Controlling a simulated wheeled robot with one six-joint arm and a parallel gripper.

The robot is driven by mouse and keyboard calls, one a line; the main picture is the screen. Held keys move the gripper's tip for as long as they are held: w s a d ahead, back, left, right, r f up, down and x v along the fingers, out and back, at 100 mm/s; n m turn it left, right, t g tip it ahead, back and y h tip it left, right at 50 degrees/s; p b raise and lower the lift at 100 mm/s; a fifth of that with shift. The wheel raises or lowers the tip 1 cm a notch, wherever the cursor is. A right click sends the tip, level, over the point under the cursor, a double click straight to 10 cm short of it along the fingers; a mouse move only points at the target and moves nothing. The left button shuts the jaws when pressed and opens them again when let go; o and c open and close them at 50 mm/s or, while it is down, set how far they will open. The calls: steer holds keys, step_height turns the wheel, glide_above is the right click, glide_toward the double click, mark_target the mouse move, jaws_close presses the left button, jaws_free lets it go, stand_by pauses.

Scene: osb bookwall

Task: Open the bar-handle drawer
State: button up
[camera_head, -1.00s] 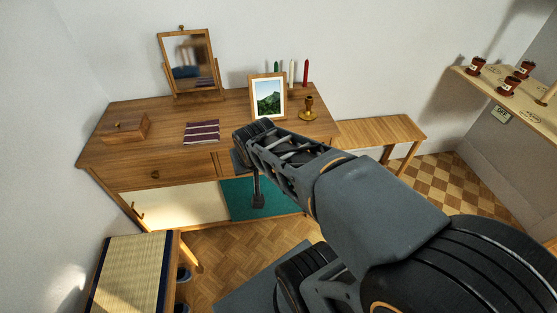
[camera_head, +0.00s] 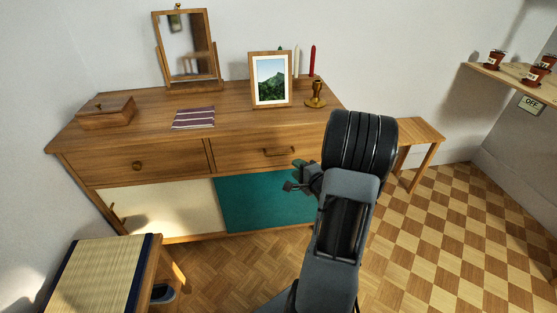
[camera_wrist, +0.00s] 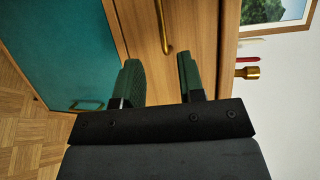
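The bar-handle drawer (camera_head: 240,155) is the right one of two upper drawers in a wooden sideboard. It looks shut. Its brass bar handle (camera_head: 278,152) shows on its front, and in the wrist view the handle (camera_wrist: 163,27) runs upright at the top middle. My gripper (camera_head: 293,175) is in front of the sideboard, just below and right of the handle in the head view. In the wrist view my gripper (camera_wrist: 161,78) is open and empty, its fingers apart and pointing towards the drawer front. The handle is beyond the fingertips, roughly in line with the gap.
The left drawer has a round knob (camera_head: 137,165). Below are a cream door (camera_head: 160,208) and a teal door (camera_head: 255,203). A picture frame (camera_head: 270,80) and brass candlestick (camera_head: 315,95) stand on top. A mat-topped stool (camera_head: 95,275) is front left; a bench (camera_head: 420,135) is right.

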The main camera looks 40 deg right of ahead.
mark_target(279, 154)
steer(key=w+b, duration=0.1)
steer(key=w, duration=0.3)
steer(key=w+f+b, duration=0.1)
steer(key=w, duration=0.3)
steer(key=w+f, duration=0.1)
steer(key=w, duration=0.3)
steer(key=shift+w+d+f+b, duration=0.1)
steer(key=shift+w+d+b, duration=0.2)
steer(key=shift+b, duration=0.1)
steer(key=shift+c, duration=0.5)
jaws_close()
